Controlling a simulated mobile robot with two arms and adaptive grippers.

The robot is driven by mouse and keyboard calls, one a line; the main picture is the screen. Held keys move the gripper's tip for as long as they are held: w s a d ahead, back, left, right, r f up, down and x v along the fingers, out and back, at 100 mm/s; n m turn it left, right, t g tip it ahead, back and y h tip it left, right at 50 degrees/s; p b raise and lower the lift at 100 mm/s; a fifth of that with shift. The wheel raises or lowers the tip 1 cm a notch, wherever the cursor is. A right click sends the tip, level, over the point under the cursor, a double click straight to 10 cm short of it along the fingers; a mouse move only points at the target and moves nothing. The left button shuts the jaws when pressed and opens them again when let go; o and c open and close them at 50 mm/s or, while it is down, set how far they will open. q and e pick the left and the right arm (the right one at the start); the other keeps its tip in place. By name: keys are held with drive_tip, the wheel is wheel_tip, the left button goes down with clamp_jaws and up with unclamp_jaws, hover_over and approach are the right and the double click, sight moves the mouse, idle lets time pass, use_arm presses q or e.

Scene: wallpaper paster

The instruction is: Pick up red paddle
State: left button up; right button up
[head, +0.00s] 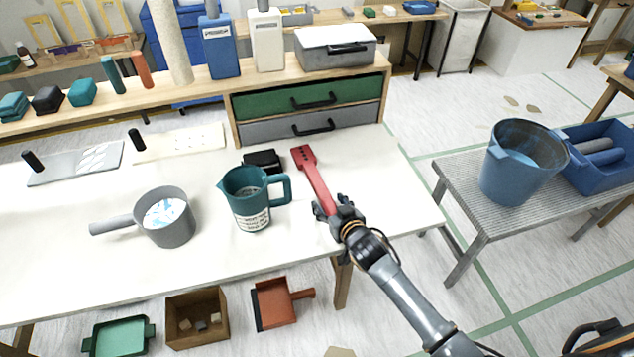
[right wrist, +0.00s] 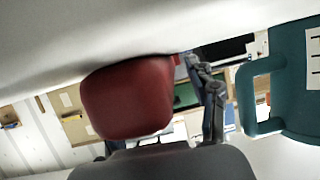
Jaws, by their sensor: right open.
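The red paddle (head: 319,186) lies on the white table to the right of the teal pitcher (head: 246,196), its perforated head pointing at the drawer unit. My right gripper (head: 330,208) is open at the paddle's near end, with its fingers around or just above the handle; I cannot tell if they touch it. In the right wrist view, the paddle's red end (right wrist: 128,98) is large and close, with one dark finger (right wrist: 213,100) to its right. The other finger is not clearly seen. My left gripper is not in view.
The teal pitcher stands close left of my right gripper, its handle facing the paddle. A grey pot (head: 170,228) stands further left, and a black object (head: 263,161) lies behind the pitcher. The drawer unit (head: 308,107) is at the back. The table right of the paddle is clear.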

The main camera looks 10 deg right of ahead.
clamp_jaws()
drive_tip(key=shift+r, duration=0.1)
drive_tip(key=shift+r, duration=0.1)
wheel_tip(320, 180, up, 10)
drive_tip(key=shift+f, duration=0.1)
idle(0.4)
